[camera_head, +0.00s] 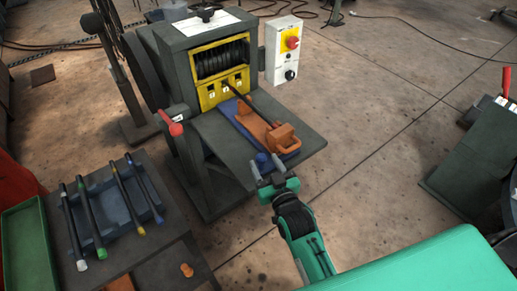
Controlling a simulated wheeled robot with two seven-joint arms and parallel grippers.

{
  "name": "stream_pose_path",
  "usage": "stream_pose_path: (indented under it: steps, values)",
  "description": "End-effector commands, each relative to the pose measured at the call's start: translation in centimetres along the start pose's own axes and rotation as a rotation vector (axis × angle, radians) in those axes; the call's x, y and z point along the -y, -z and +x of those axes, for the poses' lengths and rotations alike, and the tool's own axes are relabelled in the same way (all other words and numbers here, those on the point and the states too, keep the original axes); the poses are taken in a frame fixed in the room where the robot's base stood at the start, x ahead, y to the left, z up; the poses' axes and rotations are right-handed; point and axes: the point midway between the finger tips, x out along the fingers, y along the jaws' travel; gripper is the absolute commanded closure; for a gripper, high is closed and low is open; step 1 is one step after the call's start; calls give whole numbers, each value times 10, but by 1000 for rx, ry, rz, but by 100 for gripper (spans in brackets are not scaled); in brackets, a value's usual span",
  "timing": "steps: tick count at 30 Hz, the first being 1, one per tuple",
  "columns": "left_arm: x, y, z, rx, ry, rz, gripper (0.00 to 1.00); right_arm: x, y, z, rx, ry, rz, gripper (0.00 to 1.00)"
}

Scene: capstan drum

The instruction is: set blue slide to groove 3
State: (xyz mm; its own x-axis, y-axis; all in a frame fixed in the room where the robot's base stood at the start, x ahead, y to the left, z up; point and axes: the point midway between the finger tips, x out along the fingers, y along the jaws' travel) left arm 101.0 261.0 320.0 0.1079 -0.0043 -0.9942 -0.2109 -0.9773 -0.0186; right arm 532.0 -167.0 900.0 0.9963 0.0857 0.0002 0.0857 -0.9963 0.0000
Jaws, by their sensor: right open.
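The blue slide (242,124) lies on the grey shelf of the drum machine, with an orange carriage (282,138) on it. A round blue knob (262,158) sits at its near end. A dark rod runs from the carriage toward the yellow plate (222,89), which has several numbered grooves; the digits are too small to read surely. My right gripper (268,168) is open, its fingertips close around or just short of the blue knob; I cannot tell whether they touch it. My left gripper is not in view.
A red-knobbed lever (175,128) sticks out at the machine's left. A white switch box (284,50) stands at its right. A blue rack (120,205) with several colour-tipped rods is on the left bench. A grey machine (470,165) stands at right; floor between is clear.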

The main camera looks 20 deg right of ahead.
Motion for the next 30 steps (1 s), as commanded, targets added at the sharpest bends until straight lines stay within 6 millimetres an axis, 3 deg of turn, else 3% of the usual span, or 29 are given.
stream_pose_path:
  steps: [3,9,23,25,30]
  values:
    - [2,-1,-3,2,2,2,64,0,2,22,-2,0,0,48]
    - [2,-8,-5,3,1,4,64,0,1,47,-1,0,0,48]
    - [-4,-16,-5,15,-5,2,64,0,0,58,1,0,0,48]
    - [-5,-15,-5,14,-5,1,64,0,0,58,0,0,0,56]
    - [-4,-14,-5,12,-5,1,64,0,0,58,0,0,0,90]
